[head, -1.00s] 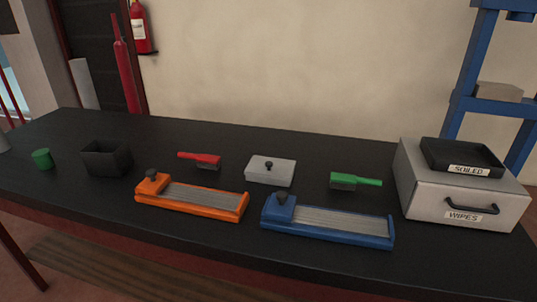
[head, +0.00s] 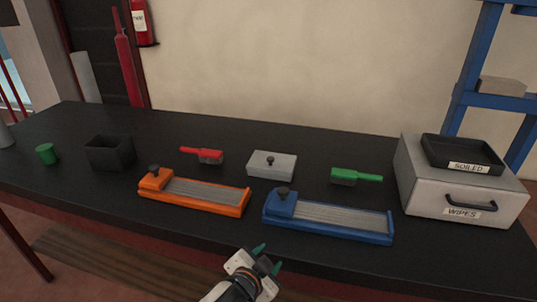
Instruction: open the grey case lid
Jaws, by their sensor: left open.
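The grey case (head: 272,171) sits at the middle back of the black table, with its lid (head: 261,160) shut. The lid has a small dark knob (head: 271,159) on top. My left gripper (head: 266,258) is at the bottom of the head view, near the table's front edge, in front of the blue tool and well short of the case. Its two green-tipped fingers are apart and nothing is between them. My right gripper is not in view.
An orange tool (head: 195,195) and a blue tool (head: 328,218) lie in front of the case. A red brush (head: 202,154) is left of it, a green brush (head: 356,176) right. A wipes drawer box (head: 420,188) with a soiled tray (head: 462,155) stands at the right.

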